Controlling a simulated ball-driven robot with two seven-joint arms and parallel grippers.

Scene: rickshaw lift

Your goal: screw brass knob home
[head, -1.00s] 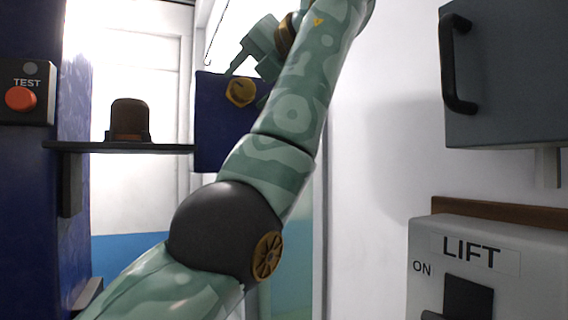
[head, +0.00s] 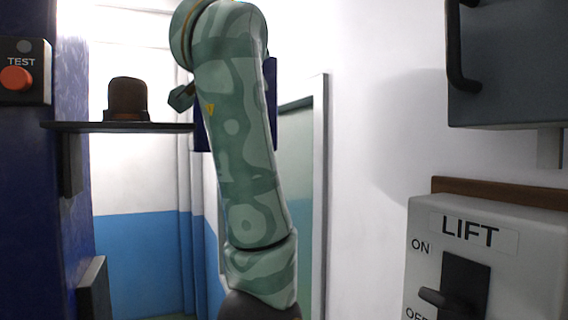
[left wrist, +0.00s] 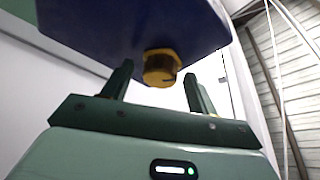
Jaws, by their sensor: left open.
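The brass knob (left wrist: 160,67) sits on the face of a dark blue box (left wrist: 125,25) in the left wrist view. My left gripper (left wrist: 157,78) is open, with one finger on each side of the knob and a visible gap to each. I cannot tell how deep the knob lies between the fingertips. In the head view my left arm covers the knob and most of the blue box (head: 272,95); only the box's edges show. My right gripper is not in view.
A shelf (head: 85,127) with a brown domed lamp (head: 128,98) stands left of the arm. A TEST button box (head: 35,85) is at far left. At right are a grey cabinet (head: 515,65) with a black handle and a LIFT switch box (head: 530,265).

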